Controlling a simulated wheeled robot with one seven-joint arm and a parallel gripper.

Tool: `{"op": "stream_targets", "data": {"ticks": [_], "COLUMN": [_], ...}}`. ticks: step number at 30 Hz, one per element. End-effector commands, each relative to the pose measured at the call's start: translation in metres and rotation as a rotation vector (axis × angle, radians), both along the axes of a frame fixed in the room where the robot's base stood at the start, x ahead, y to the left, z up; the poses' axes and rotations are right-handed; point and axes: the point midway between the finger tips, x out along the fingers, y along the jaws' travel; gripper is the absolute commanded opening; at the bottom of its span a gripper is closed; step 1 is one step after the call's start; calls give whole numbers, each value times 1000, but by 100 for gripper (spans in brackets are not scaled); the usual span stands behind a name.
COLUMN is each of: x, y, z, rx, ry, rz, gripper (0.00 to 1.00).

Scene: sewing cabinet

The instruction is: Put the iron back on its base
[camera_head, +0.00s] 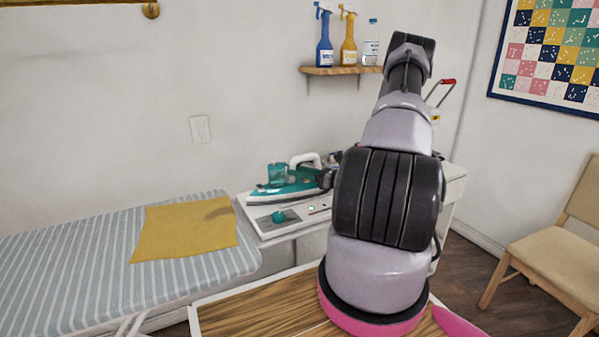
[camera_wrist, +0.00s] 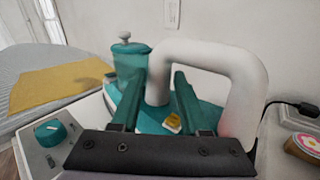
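The teal iron (camera_head: 285,187) has a white looped handle (camera_head: 305,159) and a teal tank. It appears in the head view over the white base (camera_head: 256,217), which has a teal knob; whether it touches the base is unclear. My gripper (camera_head: 326,178) is at the iron's right side, partly hidden by my arm. In the wrist view, the two dark green fingers (camera_wrist: 166,68) are spread apart, with the handle's near-vertical left post (camera_wrist: 158,88) between them in the picture. Contact with the handle cannot be told.
A striped ironing board (camera_head: 80,260) with a yellow cloth (camera_head: 185,228) lies to the left. A wooden tabletop (camera_head: 265,312) is in front. A shelf (camera_head: 340,70) with bottles hangs on the wall, and a chair (camera_head: 555,235) stands at right. A black cord (camera_wrist: 300,105) runs behind the handle.

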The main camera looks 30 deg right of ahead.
Motion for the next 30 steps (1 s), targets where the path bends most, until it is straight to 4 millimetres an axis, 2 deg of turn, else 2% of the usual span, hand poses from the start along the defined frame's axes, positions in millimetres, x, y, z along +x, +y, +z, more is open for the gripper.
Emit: {"op": "stream_targets", "data": {"ticks": [1, 2, 14, 24, 30], "x": [0, 0, -6, -53, -76], "y": [0, 0, -5, -46, -64], "z": [1, 1, -1, -2, -2], "rx": [0, -1, -3, -2, -3], "ry": [-1, -1, 4, 1, 0], "rz": [0, 0, -2, -5, -1], "gripper": [67, 75, 75, 75, 75]}}
